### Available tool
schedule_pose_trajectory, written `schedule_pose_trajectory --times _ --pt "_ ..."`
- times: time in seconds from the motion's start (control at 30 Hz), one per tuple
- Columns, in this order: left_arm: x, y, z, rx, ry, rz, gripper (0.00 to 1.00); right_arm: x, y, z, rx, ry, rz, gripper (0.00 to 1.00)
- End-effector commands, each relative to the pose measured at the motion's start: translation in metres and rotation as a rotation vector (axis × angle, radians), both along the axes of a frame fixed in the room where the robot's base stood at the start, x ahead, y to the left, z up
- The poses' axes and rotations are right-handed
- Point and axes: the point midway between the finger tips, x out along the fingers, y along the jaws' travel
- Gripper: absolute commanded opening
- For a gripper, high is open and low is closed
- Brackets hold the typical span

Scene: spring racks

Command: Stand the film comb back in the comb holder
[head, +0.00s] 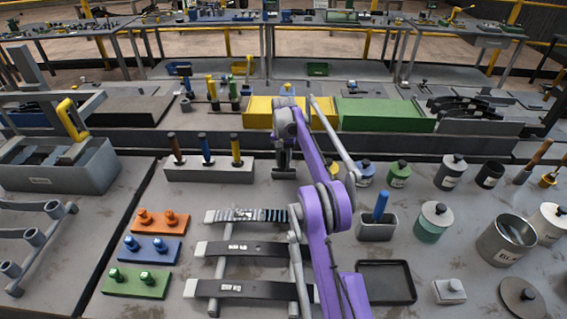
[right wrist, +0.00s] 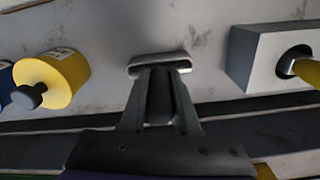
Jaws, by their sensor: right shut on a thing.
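My right gripper (head: 283,172) hangs down behind the three leaf springs, beside the handle block. It is shut on a small dark grey thing (right wrist: 160,95), also seen in the right wrist view. I cannot tell whether this box is the comb holder. My left gripper is out of view.
A grey block (head: 210,174) with three upright handles stands left of the gripper; a yellow jar (right wrist: 62,76) stands on its other side. Leaf springs (head: 240,249) lie in front. Several jars and a black tray (head: 386,282) are at right.

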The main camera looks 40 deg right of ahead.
Motion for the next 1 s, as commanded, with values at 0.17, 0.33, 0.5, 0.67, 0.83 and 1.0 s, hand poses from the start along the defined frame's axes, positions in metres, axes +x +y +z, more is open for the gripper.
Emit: schedule_pose_trajectory --times 0.17,0.33,0.5,0.67,0.83,1.0 --pt "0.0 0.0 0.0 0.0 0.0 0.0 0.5 0.0 0.0 -0.001 0.0 0.0 0.0 0.0" --pt "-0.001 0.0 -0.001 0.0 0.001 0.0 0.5 0.0 0.0 -0.004 0.0 0.0 0.0 0.0" --pt "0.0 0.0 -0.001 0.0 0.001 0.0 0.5 0.0 0.0 -0.004 0.0 0.0 0.0 0.57" --pt "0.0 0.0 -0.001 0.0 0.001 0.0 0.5 0.0 0.0 -0.004 0.0 0.0 0.0 0.6" --pt "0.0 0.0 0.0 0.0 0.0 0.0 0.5 0.0 0.0 -0.002 0.0 0.0 0.0 0.6" --pt "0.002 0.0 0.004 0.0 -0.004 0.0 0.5 0.001 0.0 0.017 0.0 -0.001 0.0 0.6"
